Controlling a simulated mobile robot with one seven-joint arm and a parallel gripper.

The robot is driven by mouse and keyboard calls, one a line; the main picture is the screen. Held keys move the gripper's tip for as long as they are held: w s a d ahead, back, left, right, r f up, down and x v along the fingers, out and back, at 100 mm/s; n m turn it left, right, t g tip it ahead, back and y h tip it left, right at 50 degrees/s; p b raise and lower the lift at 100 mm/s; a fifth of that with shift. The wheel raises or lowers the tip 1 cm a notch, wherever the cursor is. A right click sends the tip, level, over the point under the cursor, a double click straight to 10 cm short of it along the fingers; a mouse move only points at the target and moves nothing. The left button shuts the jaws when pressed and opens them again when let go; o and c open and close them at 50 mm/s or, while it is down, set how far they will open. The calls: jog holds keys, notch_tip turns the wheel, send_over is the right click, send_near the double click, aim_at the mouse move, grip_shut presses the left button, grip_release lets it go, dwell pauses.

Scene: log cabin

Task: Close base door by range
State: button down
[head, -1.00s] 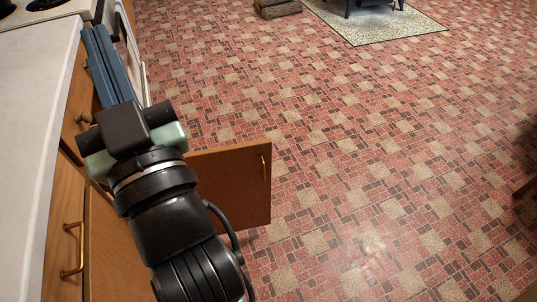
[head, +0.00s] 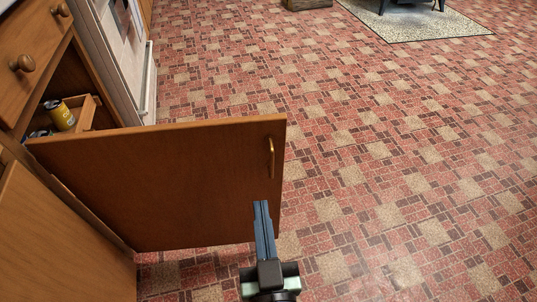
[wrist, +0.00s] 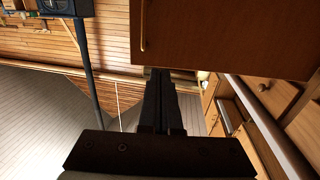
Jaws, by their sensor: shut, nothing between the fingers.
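The base door (head: 170,185) next to the range is a brown wooden panel, standing wide open and jutting out over the floor. Its brass handle (head: 271,158) is near the free edge. It also shows in the wrist view (wrist: 225,35), close in front of my gripper. My gripper (head: 261,205) is shut and empty, at the near side of the door by its lower free corner. I cannot tell whether it touches the door. The white range (head: 112,50) stands beyond the open cabinet.
The open cabinet holds a wooden pull-out tray (head: 88,112) with a yellow can (head: 62,116) and another can. A drawer (head: 30,50) with a round knob is above. The tiled floor to the right is clear. A stove on a mat (head: 420,27) stands far off.

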aim_at(253, 140)
jog(key=w+b, duration=0.1)
jog(key=w, duration=0.3)
jog(key=w+a, duration=0.1)
jog(key=w, duration=0.4)
jog(key=w+a+b, duration=0.1)
jog(key=w, duration=0.3)
jog(key=shift+w+a+b, duration=0.2)
jog(key=shift+w+b, duration=0.1)
jog(key=shift+w, duration=0.05)
